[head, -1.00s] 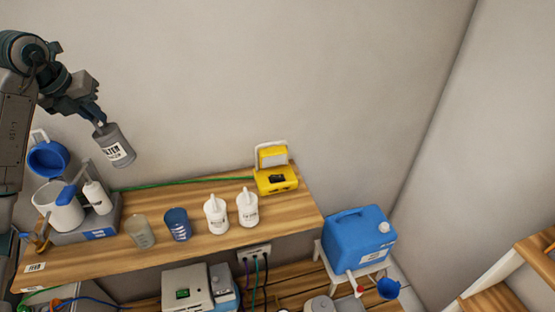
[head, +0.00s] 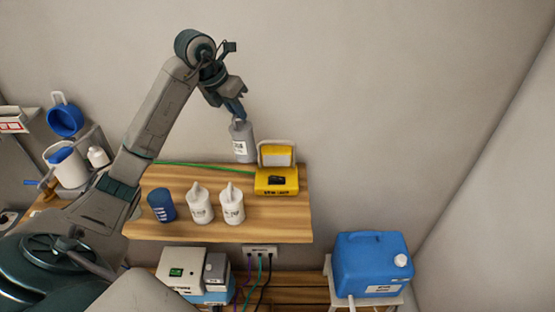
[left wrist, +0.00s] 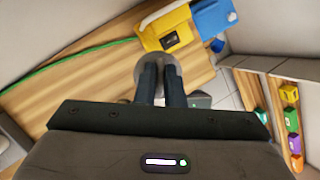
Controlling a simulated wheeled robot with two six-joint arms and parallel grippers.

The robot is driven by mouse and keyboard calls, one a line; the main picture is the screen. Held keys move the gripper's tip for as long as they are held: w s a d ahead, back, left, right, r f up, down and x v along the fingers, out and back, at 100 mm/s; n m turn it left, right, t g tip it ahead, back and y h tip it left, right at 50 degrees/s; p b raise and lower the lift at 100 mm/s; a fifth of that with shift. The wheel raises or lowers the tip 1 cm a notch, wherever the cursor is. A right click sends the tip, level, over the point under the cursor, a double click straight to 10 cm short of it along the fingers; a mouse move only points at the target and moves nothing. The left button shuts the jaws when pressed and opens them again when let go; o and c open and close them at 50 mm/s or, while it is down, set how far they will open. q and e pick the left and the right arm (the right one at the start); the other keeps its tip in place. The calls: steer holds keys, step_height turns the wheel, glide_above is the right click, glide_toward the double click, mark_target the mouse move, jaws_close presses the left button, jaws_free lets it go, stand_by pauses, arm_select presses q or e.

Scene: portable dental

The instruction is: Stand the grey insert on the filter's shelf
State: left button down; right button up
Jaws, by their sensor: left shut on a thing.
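The grey insert (head: 243,143) is a grey cylinder with a white label. My left gripper (head: 239,117) is shut on its top and holds it nearly upright. In the head view it appears above the back of the wooden shelf (head: 275,225), just left of the yellow case. I cannot tell whether its base touches the shelf. In the left wrist view the insert shows as a grey disc (left wrist: 145,72) around my left gripper's fingertips (left wrist: 160,62). My right gripper is not in view.
The yellow case (head: 277,182) stands close to the insert. Two white bottles (head: 200,205) and a blue cup (head: 161,206) stand in front. A green hose (head: 190,165) runs along the back. A white jug (head: 67,167) is at left; a blue canister (head: 372,264) is at lower right.

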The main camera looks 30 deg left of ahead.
arm_select(q)
steer(key=s+d+f+m+g+h+p, duration=0.1)
steer(key=s+d+f+m+p, duration=0.2)
steer(key=d+m, duration=0.35)
steer(key=s+d+f+m+g+h+p, duration=0.1)
steer(key=s+d+f+m+p, duration=0.15)
steer(key=d+f+m, duration=0.35)
steer(key=shift+n, duration=0.55)
steer(key=shift+s+d+f+b, duration=0.1)
steer(key=shift+d+f+b, duration=0.15)
steer(key=shift+f+b, duration=0.85)
steer(key=shift+d+f+b, duration=0.2)
steer(key=shift+f+b, duration=0.15)
steer(key=shift+f, duration=1.3)
steer(key=shift+w+a+b, duration=0.15)
steer(key=shift+w+b, duration=0.05)
steer(key=shift+b, duration=0.6)
